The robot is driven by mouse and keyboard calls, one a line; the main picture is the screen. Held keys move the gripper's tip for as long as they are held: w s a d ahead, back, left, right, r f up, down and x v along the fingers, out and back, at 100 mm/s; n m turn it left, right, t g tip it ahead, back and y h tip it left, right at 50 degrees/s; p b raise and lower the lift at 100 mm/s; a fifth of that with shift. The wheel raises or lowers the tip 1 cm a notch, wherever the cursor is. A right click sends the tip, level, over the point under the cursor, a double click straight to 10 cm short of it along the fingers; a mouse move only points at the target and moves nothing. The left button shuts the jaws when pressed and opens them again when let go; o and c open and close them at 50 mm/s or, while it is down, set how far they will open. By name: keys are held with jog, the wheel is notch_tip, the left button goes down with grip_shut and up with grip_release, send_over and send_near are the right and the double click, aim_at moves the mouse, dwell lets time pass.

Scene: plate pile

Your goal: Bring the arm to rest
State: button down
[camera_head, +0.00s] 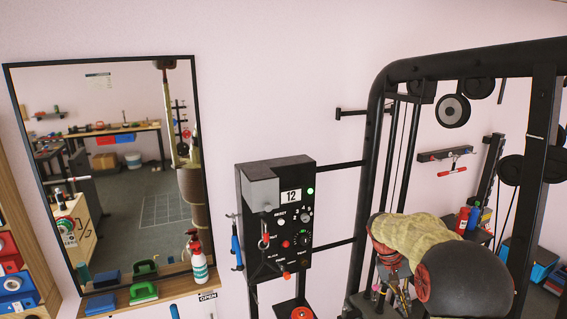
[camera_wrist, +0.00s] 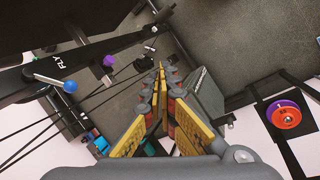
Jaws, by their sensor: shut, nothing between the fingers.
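My gripper (camera_wrist: 160,68) shows in the wrist view with its yellow-padded fingers meeting at the tips. It is shut and empty. Nothing lies between the fingers. In the head view my arm is at the lower right, bent in front of a black rack frame (camera_head: 375,150). My gripper cannot be made out clearly there.
A black control box (camera_head: 285,215) marked 12 is on the wall left of my arm. A mirror (camera_head: 198,130) stands above a wooden shelf with a spray bottle (camera_head: 197,258). The wrist view shows cables, a blue-knobbed lever (camera_wrist: 69,86) and an orange-purple disc (camera_wrist: 286,115).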

jog(key=s+a+n+t+y+b, duration=0.1)
jog(key=s+a+b, duration=0.3)
jog(key=s, duration=0.7)
jog(key=s+a+n+t+y+b, duration=0.1)
jog(key=s+a+t+b, duration=0.3)
jog(key=s+a, duration=0.3)
jog(key=s+a+r+t+y+b, duration=0.1)
jog(key=s+a+b, duration=0.4)
jog(key=s, duration=1)
jog(key=shift+s+a+n+t+y, duration=0.2)
jog(key=shift+a+n+t+y, duration=0.3)
jog(key=shift+t, duration=0.4)
